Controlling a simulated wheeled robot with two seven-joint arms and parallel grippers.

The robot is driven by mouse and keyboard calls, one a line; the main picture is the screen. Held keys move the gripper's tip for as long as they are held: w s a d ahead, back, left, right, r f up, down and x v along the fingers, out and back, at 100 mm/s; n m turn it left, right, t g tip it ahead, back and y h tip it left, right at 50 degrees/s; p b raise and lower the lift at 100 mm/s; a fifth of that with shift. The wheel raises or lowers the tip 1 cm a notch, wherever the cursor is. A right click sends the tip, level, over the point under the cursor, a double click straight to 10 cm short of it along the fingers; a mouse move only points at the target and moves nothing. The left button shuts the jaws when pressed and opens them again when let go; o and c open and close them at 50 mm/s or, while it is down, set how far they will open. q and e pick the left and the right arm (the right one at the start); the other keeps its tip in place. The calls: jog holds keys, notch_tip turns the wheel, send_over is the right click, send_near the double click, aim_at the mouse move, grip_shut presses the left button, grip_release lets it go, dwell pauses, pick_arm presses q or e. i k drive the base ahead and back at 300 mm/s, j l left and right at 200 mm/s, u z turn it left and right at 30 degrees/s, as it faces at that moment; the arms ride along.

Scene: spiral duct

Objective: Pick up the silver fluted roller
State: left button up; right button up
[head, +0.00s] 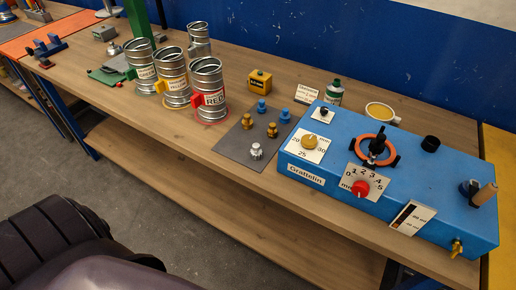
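A small silver piece that looks like the fluted roller (256,151) stands upright near the front corner of the dark grey mat (233,143) on the wooden workbench. It is small in view, so its flutes are hard to make out. Two brass pieces of like shape stand behind it, one (272,130) close by and one (247,121) farther left. Two blue ones, one (262,106) and another (285,115), stand at the back of the mat. Neither of my grippers is in view.
The blue machine box (400,185) with knobs stands just right of the mat. Several spiral metal ducts, one labelled RED (208,90), stand to the left. A yellow block (259,80) sits behind the mat. Bare bench lies in front of the ducts.

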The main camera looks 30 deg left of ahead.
aim_at(256, 153)
jog(key=j+u, duration=0.15)
jog(key=u, duration=0.25)
jog(key=i+j+u, duration=0.1)
jog(key=u, duration=0.3)
jog(key=i+j+u, duration=0.1)
jog(key=u, duration=0.35)
jog(key=i+j+u, duration=0.1)
jog(key=u, duration=0.3)
jog(key=j, duration=0.15)
